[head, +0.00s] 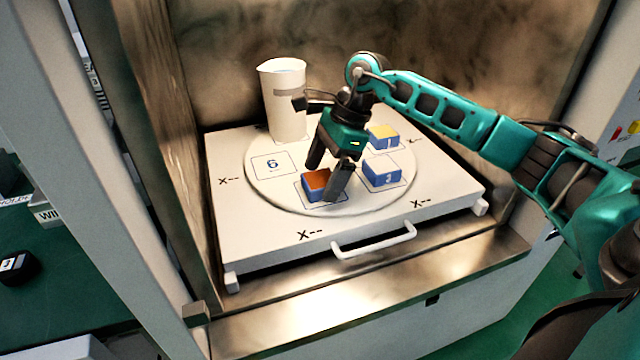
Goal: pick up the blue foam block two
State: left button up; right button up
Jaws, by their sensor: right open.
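Several blue foam blocks sit on a round white turntable (270,191). The one at the front left (313,194) has an orange-red top, and its number cannot be read. I take it for block two, since the others show different numbers. My right gripper (326,180) points down at this block, with its dark fingers open. One finger is at the block's right side and covers part of it; the other is by its back left. I cannot tell whether they touch it. My left gripper is not in view.
Block 3 (381,178) and a yellow-topped block marked 1 (384,143) are close on the right. A tall pale cylinder (286,105) stands at the back left. Metal chamber walls enclose the white tray (235,235), which has a front handle (375,243). The spot marked 6 is bare.

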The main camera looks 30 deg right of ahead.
jog(key=shift+a+f, duration=0.1)
jog(key=shift+f, duration=0.15)
jog(key=c, duration=1.1)
jog(key=shift+r, duration=0.1)
